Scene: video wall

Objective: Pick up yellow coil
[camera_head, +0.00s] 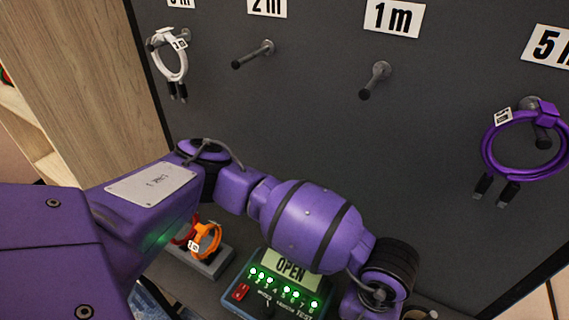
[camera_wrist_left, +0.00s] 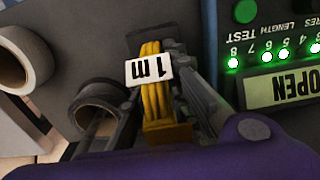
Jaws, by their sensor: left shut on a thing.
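The yellow coil (camera_wrist_left: 153,98) shows in the left wrist view, a bundle of yellow cable with a white "1 m" tag (camera_wrist_left: 149,67) across it. My left gripper (camera_wrist_left: 155,80) is shut on the coil, with a finger on each side. Whether the coil touches the surface below is not clear. In the head view my left arm bends down to the bottom edge, and its fingers and the yellow coil are out of sight there. My right gripper is in neither view.
A tester (camera_head: 270,288) reading "OPEN" with lit green lamps is beside the arm. Orange (camera_head: 207,240) and red coils sit in a grey holder. White (camera_head: 171,62) and purple (camera_head: 522,150) coils hang on wall pegs; the 2 m and 1 m (camera_head: 375,82) pegs are empty. Rolls (camera_wrist_left: 22,60) lie left.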

